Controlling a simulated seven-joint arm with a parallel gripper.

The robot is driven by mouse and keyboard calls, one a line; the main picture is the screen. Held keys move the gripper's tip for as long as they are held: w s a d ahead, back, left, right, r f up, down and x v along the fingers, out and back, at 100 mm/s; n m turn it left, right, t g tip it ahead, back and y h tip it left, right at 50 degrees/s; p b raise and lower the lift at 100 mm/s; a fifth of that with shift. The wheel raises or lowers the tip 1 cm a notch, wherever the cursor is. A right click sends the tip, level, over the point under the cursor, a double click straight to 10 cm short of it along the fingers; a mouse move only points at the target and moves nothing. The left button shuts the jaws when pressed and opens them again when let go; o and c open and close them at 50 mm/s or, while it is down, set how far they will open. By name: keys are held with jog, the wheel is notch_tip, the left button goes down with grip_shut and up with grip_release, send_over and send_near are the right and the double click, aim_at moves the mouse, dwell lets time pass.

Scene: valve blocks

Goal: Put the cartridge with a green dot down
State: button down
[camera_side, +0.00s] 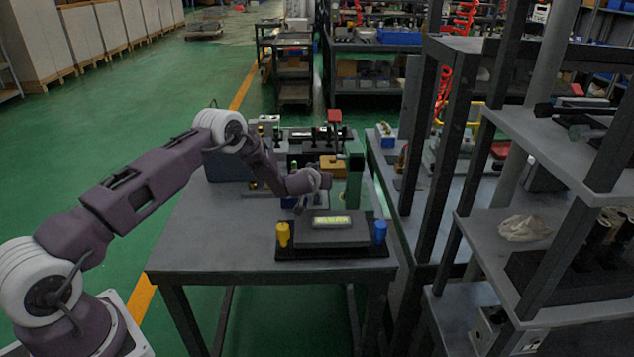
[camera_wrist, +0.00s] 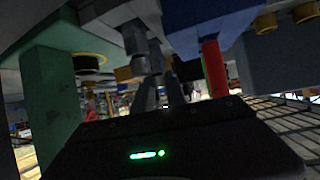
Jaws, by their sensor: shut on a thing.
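My gripper (camera_side: 300,206) hangs low over the middle of the table in the side view, behind the dark display box. In the wrist view my gripper (camera_wrist: 148,48) has its grey fingers close together on a small grey piece, the cartridge (camera_wrist: 129,38). A faint pale-green spot shows on it, but the picture is dark and the spot is hard to make out. The cartridge is too small to pick out in the side view. Whether its lower end touches anything cannot be told. A blue block (camera_wrist: 208,22) is close beside the fingers, with a red and green cylinder (camera_wrist: 213,68) against it.
A green upright (camera_side: 354,182) stands just right of my gripper. The display box (camera_side: 333,235) is in front, between a yellow piece (camera_side: 283,234) and a blue piece (camera_side: 380,231). Blocks and fittings crowd the back. The table's left front (camera_side: 215,235) is clear.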

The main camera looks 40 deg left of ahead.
jog(key=shift+f, duration=0.55)
jog(key=shift+f, duration=0.1)
jog(key=c, duration=1.4)
grip_release()
jog(key=shift+o, duration=0.2)
